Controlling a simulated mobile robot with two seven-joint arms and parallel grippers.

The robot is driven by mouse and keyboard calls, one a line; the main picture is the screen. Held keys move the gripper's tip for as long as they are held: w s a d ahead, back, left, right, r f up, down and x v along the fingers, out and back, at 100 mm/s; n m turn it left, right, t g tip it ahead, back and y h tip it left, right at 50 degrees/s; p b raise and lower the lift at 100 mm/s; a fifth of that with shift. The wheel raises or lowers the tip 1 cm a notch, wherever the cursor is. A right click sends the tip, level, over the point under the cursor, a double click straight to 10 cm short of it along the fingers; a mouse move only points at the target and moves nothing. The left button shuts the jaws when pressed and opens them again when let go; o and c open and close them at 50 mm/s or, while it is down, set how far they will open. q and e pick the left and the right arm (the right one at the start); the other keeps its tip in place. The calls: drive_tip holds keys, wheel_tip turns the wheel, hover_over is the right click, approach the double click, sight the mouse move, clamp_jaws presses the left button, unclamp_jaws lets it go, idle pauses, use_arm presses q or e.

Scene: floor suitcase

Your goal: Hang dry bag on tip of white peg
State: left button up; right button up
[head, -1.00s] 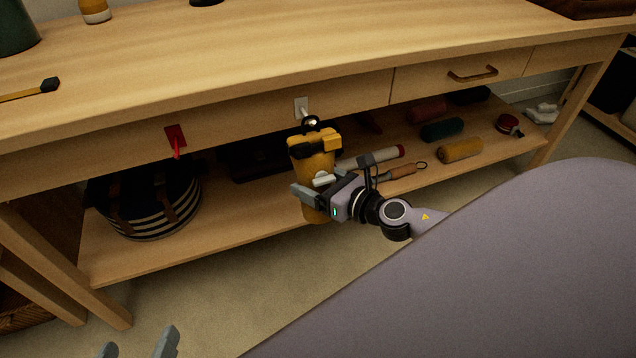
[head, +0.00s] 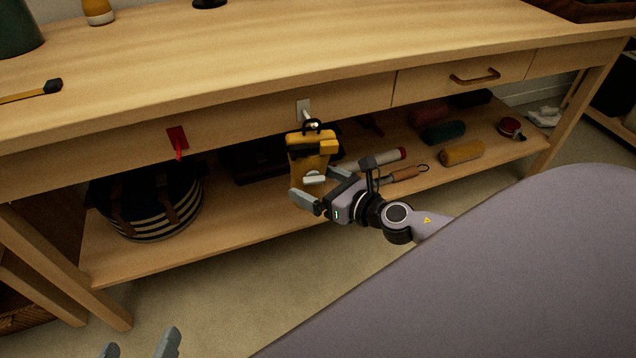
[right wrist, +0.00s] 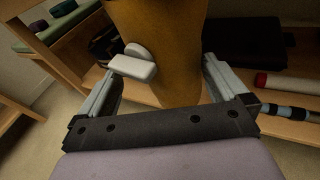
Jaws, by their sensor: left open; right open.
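The yellow dry bag (head: 308,160) is below the white peg (head: 305,108) on the bench front in the head view. Its black loop (head: 312,127) is at the peg's tip and appears to be over it; exact contact is too small to tell. My right gripper (head: 315,186) is open, with its fingers on either side of the lower bag. The right wrist view shows the bag (right wrist: 160,40) between the spread fingers, with a white tab on its front. My left gripper (head: 140,347) is open and empty at the bottom left edge.
A red peg (head: 177,142) is on the bench front to the left. The lower shelf (head: 240,222) holds a striped basket (head: 150,208), a brush-like tool (head: 405,173) and several rolls. Open floor lies before the bench.

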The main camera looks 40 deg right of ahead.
drive_tip(key=v, duration=0.7)
drive_tip(key=shift+r, duration=0.15)
idle(0.3)
